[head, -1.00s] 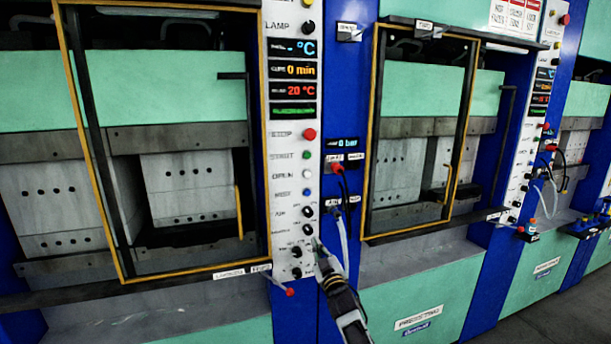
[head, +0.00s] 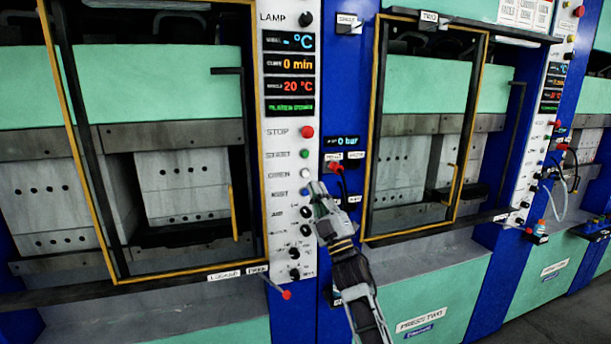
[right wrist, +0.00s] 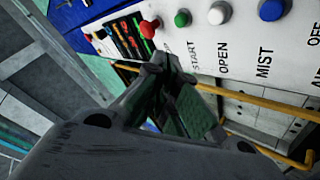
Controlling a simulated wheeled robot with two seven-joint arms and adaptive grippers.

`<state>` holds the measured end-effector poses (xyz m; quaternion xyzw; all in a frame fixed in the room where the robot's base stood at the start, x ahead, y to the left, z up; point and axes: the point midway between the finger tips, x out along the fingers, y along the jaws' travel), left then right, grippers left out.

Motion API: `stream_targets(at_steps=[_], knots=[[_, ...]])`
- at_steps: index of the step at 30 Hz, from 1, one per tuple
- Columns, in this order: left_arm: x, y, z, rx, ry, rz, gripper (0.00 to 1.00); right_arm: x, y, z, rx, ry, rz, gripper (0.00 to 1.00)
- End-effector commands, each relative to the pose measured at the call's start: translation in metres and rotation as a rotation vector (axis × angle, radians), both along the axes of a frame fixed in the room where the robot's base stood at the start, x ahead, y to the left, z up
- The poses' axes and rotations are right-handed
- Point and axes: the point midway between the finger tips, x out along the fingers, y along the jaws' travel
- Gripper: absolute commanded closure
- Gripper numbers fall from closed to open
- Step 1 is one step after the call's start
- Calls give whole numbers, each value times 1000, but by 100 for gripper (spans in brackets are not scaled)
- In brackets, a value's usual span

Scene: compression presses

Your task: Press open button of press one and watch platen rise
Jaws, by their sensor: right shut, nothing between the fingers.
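Press one stands at the left behind a yellow-edged guard frame (head: 56,130). Its grey, hole-marked platen block (head: 185,185) shows through the opening. Its white control panel (head: 280,230) carries the white OPEN button (head: 304,173), which also shows in the right wrist view (right wrist: 220,12), between the green START button (head: 305,153) and the blue MIST button (head: 304,191). My right gripper (head: 316,189) is shut and empty, just right of the MIST button and a little below OPEN. In the right wrist view its fingertips (right wrist: 172,66) appear apart from OPEN. My left gripper is not in view.
The red STOP button (head: 307,131) is above START. Black knobs (head: 306,212) sit below MIST. A red-ended lever (head: 286,294) sticks out below the panel. A red connector with a hose (head: 335,166) is right of the panel. Press two (head: 415,130) stands further right.

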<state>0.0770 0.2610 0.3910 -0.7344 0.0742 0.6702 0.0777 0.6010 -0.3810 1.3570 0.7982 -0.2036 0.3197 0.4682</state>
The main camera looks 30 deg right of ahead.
Motion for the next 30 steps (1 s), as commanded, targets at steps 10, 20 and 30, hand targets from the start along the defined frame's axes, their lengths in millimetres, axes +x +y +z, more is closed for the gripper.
stream_targets(at_steps=[10, 20, 30], knots=[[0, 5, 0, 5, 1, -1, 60, 0, 1, 0, -19, -2, -14, 100], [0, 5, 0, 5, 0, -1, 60, 4, 0, 0, -18, -1, -14, 100], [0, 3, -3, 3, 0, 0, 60, 27, -6, 0, -16, -1, -14, 100]])
